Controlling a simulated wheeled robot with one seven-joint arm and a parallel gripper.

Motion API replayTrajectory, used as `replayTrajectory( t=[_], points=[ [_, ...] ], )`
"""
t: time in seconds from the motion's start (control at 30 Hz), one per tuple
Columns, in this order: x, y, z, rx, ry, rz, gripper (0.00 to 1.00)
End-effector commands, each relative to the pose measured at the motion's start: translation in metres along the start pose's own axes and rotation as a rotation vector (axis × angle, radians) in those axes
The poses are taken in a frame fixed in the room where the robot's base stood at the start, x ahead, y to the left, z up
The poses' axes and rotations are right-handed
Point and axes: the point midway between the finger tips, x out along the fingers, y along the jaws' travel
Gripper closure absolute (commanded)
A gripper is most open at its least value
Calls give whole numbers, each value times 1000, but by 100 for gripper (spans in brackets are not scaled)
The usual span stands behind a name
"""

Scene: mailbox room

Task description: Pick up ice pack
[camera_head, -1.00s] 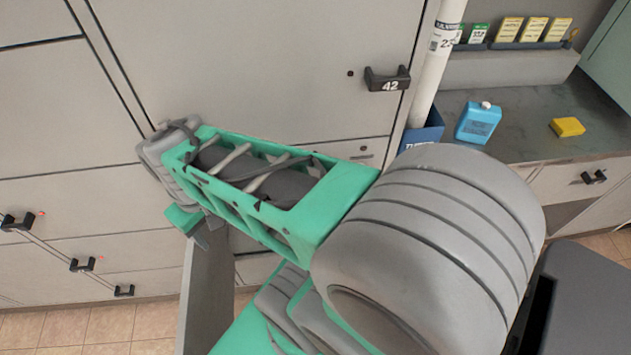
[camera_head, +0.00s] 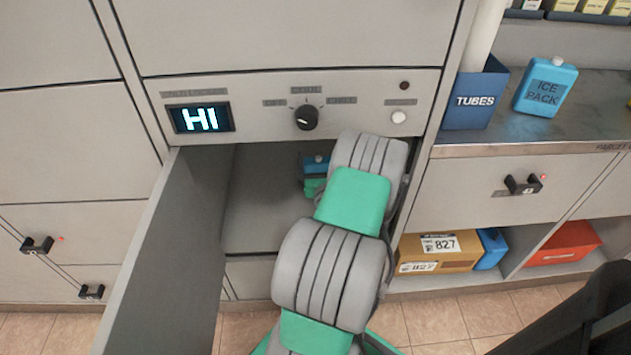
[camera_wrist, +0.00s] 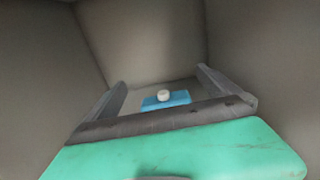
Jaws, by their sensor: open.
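A blue ice pack with a white cap (camera_wrist: 165,99) is inside the open locker compartment. In the wrist view it shows between and beyond my two open fingers. Whether they touch it I cannot tell. In the head view a small blue part of it (camera_head: 316,162) shows past my arm. My gripper (camera_wrist: 161,80) is open and reaches into the compartment; in the head view my arm mostly hides it. A second blue container lettered ICE PACK (camera_head: 545,87) stands on the counter at the right.
The compartment's door (camera_head: 165,255) is swung open on the left. Above the opening a panel has a display reading HI (camera_head: 201,119) and a dial (camera_head: 306,117). The compartment walls are close around my gripper. A blue TUBES bin (camera_head: 475,98) stands on the counter at right.

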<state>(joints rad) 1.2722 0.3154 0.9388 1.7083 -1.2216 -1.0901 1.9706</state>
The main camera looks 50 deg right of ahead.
Motion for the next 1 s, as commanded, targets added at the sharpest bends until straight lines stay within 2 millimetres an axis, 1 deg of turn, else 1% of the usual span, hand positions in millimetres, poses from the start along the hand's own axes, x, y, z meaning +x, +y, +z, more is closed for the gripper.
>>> replayTrajectory(
  t=[0.03, 0.1, 0.2, 0.27, 0.3, 0.33, 0.47, 0.7, 0.73, 0.83, 1.0],
  points=[
    [0, 1, -18, 0, 2, 2, 0],
    [0, 1, -38, -2, 3, 3, 0],
    [0, 1, -63, -4, 3, 4, 0],
    [0, 1, -74, -4, 2, 5, 0],
    [2, 2, -75, -6, 0, 6, 0],
    [8, 2, -68, -9, -1, 7, 0],
    [21, 3, -68, -8, 1, 8, 0],
    [65, 4, -68, -11, 1, 10, 0],
    [69, 4, -68, -10, 2, 10, 0],
    [75, 3, -68, -9, 1, 7, 0],
    [75, 3, -68, -8, 2, 7, 0]
  ],
)
